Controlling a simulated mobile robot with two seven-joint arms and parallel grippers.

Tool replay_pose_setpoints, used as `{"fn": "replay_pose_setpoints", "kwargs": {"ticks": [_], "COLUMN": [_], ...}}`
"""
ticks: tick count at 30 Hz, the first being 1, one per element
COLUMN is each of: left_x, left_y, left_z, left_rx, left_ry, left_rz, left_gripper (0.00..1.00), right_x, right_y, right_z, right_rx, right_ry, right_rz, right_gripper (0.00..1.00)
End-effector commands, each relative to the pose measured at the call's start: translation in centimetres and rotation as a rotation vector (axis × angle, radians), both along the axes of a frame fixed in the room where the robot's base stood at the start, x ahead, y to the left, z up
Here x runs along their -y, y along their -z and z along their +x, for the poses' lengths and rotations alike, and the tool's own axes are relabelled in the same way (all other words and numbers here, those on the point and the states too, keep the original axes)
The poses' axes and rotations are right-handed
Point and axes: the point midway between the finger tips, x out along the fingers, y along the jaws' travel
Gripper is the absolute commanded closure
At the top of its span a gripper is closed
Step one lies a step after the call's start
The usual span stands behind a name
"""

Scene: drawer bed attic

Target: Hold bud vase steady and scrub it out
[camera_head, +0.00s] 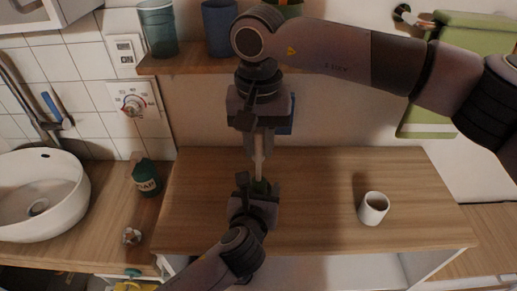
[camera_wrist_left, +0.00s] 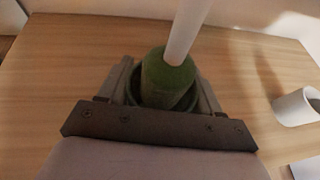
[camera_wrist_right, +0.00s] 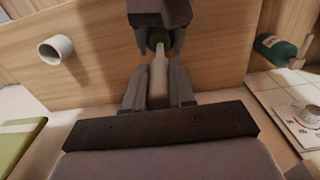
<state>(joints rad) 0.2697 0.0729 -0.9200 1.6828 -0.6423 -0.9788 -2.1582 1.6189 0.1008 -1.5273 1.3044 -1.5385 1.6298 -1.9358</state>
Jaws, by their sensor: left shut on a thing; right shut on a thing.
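The dark green bud vase (camera_head: 260,187) is upright at the middle of the wooden counter, between the fingers of my left gripper (camera_head: 256,189), which is shut on it. In the left wrist view its round rim (camera_wrist_left: 136,92) surrounds a green bristle head (camera_wrist_left: 166,75) on a pale handle (camera_wrist_left: 186,30). The brush head is partly inside the mouth, with its upper part showing above the rim. My right gripper (camera_head: 259,148) is shut on the pale handle from above; the right wrist view shows the handle (camera_wrist_right: 158,80) between its fingers. The vase's lower body is hidden.
A white cup (camera_head: 373,208) stands on the counter to the right. A dark green labelled bottle (camera_head: 146,179) and a white basin (camera_head: 38,195) are at the left. A shelf with cups (camera_head: 158,30) is above. The counter around the vase is clear.

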Motion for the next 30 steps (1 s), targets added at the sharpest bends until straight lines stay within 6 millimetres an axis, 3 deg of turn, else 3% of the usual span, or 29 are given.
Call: {"fn": "replay_pose_setpoints", "kwargs": {"ticks": [30], "left_x": [0.0], "left_y": [0.0], "left_z": [0.0], "left_rx": [0.0], "left_ry": [-0.001], "left_rz": [0.001], "left_gripper": [0.72], "right_x": [0.0], "right_y": [-7.9], "right_z": [0.0], "right_rx": [0.0], "right_ry": [-0.001], "right_rz": [0.0], "right_gripper": [1.0]}}
